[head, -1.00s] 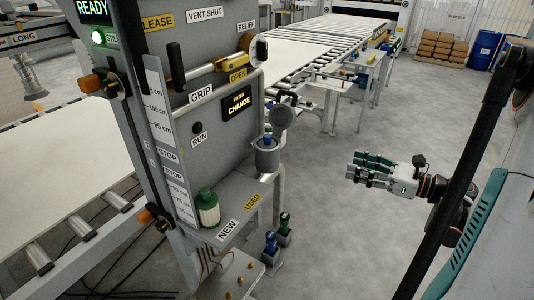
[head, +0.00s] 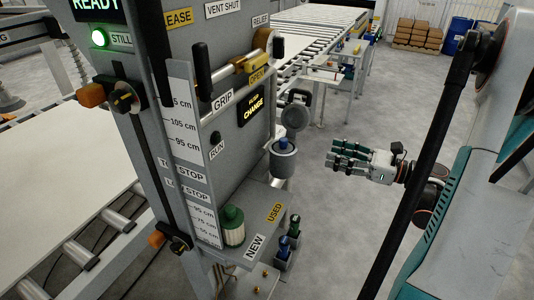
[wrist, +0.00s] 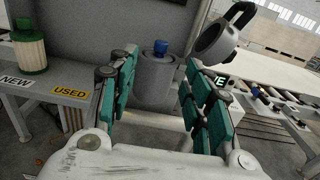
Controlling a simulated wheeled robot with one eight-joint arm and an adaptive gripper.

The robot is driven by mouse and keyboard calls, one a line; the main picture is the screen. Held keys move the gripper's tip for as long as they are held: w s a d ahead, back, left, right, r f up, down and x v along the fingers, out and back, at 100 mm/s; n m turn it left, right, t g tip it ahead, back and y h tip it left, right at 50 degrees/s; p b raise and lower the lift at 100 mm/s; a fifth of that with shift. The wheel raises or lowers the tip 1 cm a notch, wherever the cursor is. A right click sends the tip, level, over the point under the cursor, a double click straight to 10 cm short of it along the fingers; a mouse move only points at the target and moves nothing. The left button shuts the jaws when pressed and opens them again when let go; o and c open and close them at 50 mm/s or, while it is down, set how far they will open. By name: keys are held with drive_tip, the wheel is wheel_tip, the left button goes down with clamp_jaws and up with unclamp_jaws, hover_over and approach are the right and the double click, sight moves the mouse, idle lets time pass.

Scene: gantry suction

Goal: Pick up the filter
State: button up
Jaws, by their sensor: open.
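A white filter with a green cap (head: 232,226) stands upright on the shelf by the NEW label; it also shows at the left of the wrist view (wrist: 29,50). A blue-capped piece (head: 283,145) sits in the grey cup (head: 284,165) on the machine's side, its body hidden by the cup. In the wrist view, this blue cap (wrist: 160,47) and cup (wrist: 153,82) appear between my fingers. My gripper (head: 334,156) is open and empty, to the right of the cup and apart from it.
The cup's round lid (head: 294,117) is swung open above it, close to my right finger in the wrist view. The USED end of the shelf (wrist: 75,88) is bare. Small blue and green-topped items (head: 289,235) stand below the shelf. Roller conveyors run left and behind.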

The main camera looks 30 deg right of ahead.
drive_tip(key=b, duration=0.2)
approach(291, 150)
drive_tip(key=w+a+r, duration=0.3)
drive_tip(key=b+x, duration=0.1)
drive_tip(key=x, duration=0.4)
drive_tip(key=shift+w+d+f+b, duration=0.15)
drive_tip(key=shift+w+f+b, duration=0.05)
drive_tip(key=shift+b, duration=0.2)
drive_tip(key=shift+w, duration=0.25)
drive_tip(key=shift+r, duration=0.1)
clamp_jaws()
